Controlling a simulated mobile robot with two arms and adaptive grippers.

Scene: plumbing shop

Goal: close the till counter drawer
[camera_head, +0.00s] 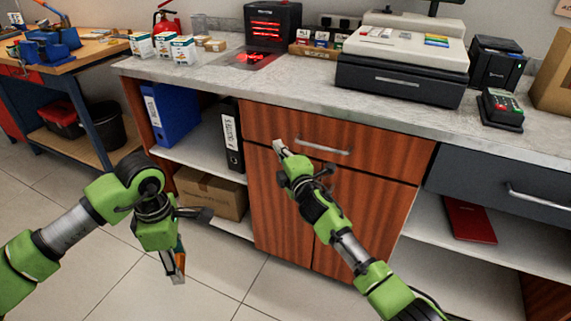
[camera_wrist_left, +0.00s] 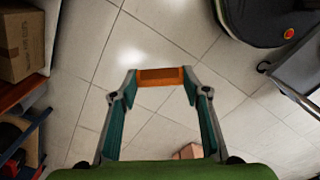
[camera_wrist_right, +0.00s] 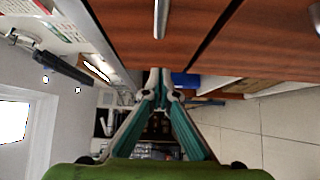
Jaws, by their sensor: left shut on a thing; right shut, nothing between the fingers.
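The counter has a reddish-brown wooden drawer (camera_head: 375,147) with a bar handle (camera_head: 323,146), just under the worktop and above two wooden doors. Its front looks flush or almost flush; a small gap cannot be ruled out. The right wrist view shows wooden fronts and a metal handle (camera_wrist_right: 160,18) at the top. My right gripper (camera_head: 279,147) is shut and empty, its tip at the drawer front's lower left, left of the handle; contact cannot be told. My left gripper (camera_wrist_left: 160,85) is shut on an orange-brown block (camera_wrist_left: 160,76), low over the floor left of the counter.
A dark grey drawer (camera_head: 500,185) is further right. Open shelves at left hold binders (camera_head: 231,140) and a cardboard box (camera_head: 210,195). The tiled floor in front is clear.

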